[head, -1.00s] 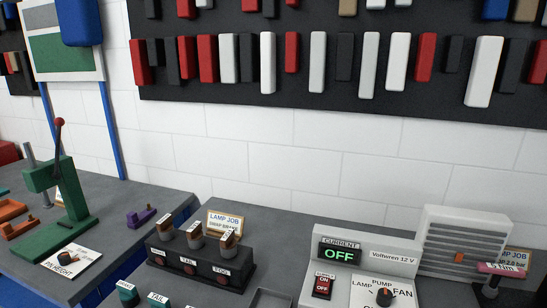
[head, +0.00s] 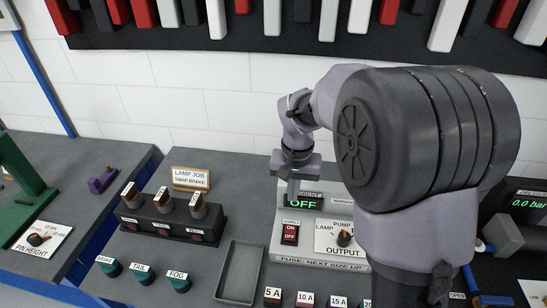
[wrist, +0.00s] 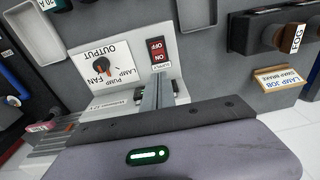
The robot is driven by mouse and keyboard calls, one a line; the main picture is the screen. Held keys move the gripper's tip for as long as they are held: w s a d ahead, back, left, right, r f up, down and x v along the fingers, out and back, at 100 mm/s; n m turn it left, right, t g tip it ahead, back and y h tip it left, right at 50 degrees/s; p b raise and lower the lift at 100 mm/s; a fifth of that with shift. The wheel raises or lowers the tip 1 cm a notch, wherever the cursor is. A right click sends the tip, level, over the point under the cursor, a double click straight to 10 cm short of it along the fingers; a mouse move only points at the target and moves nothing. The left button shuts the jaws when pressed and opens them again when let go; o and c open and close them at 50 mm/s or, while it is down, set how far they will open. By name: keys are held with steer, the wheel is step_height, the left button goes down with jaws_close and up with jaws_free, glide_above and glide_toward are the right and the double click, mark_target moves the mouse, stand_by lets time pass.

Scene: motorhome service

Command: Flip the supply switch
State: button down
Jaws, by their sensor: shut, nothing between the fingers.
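The supply switch (head: 290,233) is a red rocker marked ON and OFF under a SUPPLY label, on the front left of the white power supply unit (head: 284,256). It also shows in the wrist view (wrist: 158,52). The green current display (head: 300,201) reads OFF. My gripper (head: 292,197) is shut and empty, fingers pointing down in front of the display, above and behind the switch. In the wrist view my gripper (wrist: 158,85) points toward the switch, with its tips apart from it as far as I can tell. My arm hides part of the unit's right side.
An output knob (head: 344,238) sits right of the switch. Left are a lamp block (head: 165,225), a LAMP JOB card (head: 191,178) and an empty grey tray (head: 239,272). Labelled fuses (head: 304,299) line the front. A pressure unit (head: 528,203) stands right.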

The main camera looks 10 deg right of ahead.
mark_target(291, 227)
steer(key=f+b, duration=0.1)
steer(key=f, duration=0.4)
steer(key=w+f+b, duration=0.1)
steer(key=f, duration=0.4)
steer(key=f+b, duration=0.1)
steer(key=f, duration=0.3)
steer(key=shift+w+d+f+b, duration=0.2)
steer(key=shift+f+b, duration=0.15)
steer(key=shift+f, duration=0.05)
steer(key=shift+p, duration=0.35)
